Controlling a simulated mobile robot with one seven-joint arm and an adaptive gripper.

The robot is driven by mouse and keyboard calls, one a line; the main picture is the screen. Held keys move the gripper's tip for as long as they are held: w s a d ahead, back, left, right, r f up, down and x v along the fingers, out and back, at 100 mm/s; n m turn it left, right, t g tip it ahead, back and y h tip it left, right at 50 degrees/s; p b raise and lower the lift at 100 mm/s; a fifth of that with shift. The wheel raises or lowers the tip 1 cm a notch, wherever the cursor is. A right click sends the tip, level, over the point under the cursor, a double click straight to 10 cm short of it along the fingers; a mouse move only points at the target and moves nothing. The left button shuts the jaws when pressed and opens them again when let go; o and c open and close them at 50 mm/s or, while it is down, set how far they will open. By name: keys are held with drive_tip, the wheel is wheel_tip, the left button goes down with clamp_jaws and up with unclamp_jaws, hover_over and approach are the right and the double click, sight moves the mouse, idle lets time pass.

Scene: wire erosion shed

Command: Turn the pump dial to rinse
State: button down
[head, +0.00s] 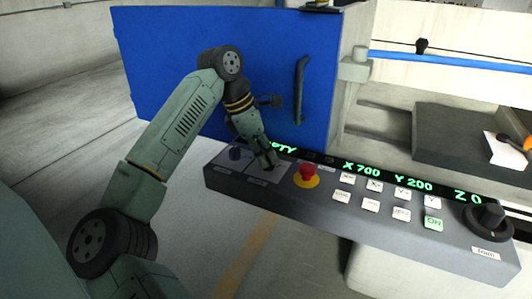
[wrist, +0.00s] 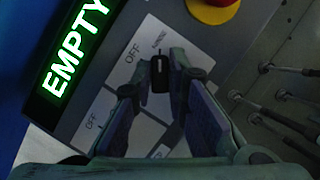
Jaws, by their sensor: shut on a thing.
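The control panel (head: 330,198) is a long dark grey console with labelled dials and keys. My gripper (head: 270,164) reaches down to its left part and hides most of the dial there. In the wrist view my gripper (wrist: 159,80) has one finger on each side of a small black dial (wrist: 160,72) and is shut on it. A pale label plate (wrist: 143,50) beneath the dial reads OFF to its upper left, with smaller lettering above it that is hard to read. A short white mark shows on the dial; where it points is hard to tell.
A second dial (head: 236,152) stands left of my gripper. A red emergency button (head: 307,174) on yellow stands close to the right. A green display (wrist: 75,50) reads EMPTY. A blue door (head: 200,60) rises behind the panel. Hoses (wrist: 285,95) show at right.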

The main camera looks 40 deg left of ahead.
drive_tip(key=c, duration=1.6)
unclamp_jaws()
drive_tip(key=v, duration=1.2)
